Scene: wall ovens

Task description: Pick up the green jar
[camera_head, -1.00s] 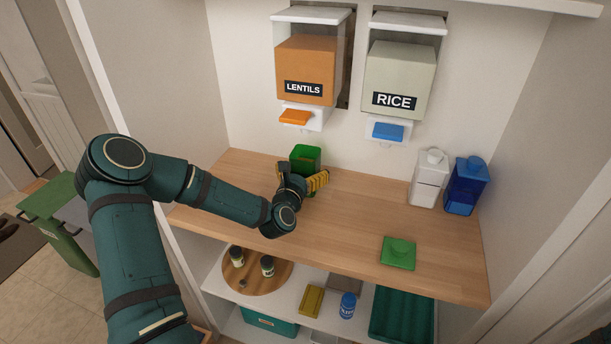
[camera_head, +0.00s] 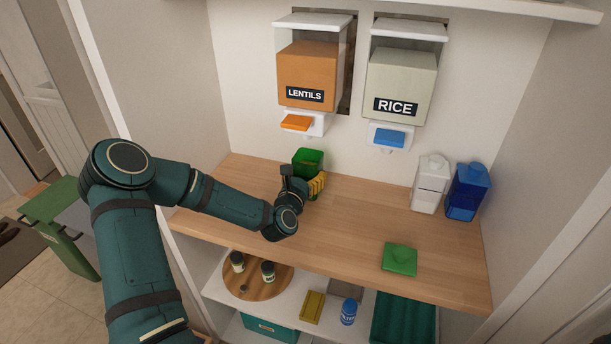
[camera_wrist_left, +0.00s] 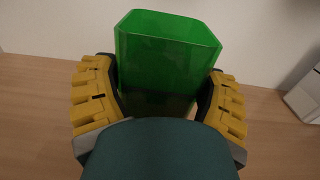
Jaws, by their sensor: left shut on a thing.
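The green jar (camera_head: 308,157) is an open-topped, see-through green container at the back left of the wooden counter. It also shows in the left wrist view (camera_wrist_left: 167,50), upright between the yellow finger pads. My left gripper (camera_head: 312,184) is shut on the jar, one finger on each side; it fills the lower part of the left wrist view (camera_wrist_left: 160,100). The jar's lower part is mostly hidden by the gripper, so I cannot tell whether its base touches the counter. A green lid (camera_head: 399,259) lies apart on the counter's front right. My right gripper is not in view.
Lentils (camera_head: 308,75) and rice (camera_head: 401,85) dispensers hang on the back wall above the counter (camera_head: 350,215). The counter's middle is clear. A lower shelf holds small jars and a blue can (camera_head: 348,311).

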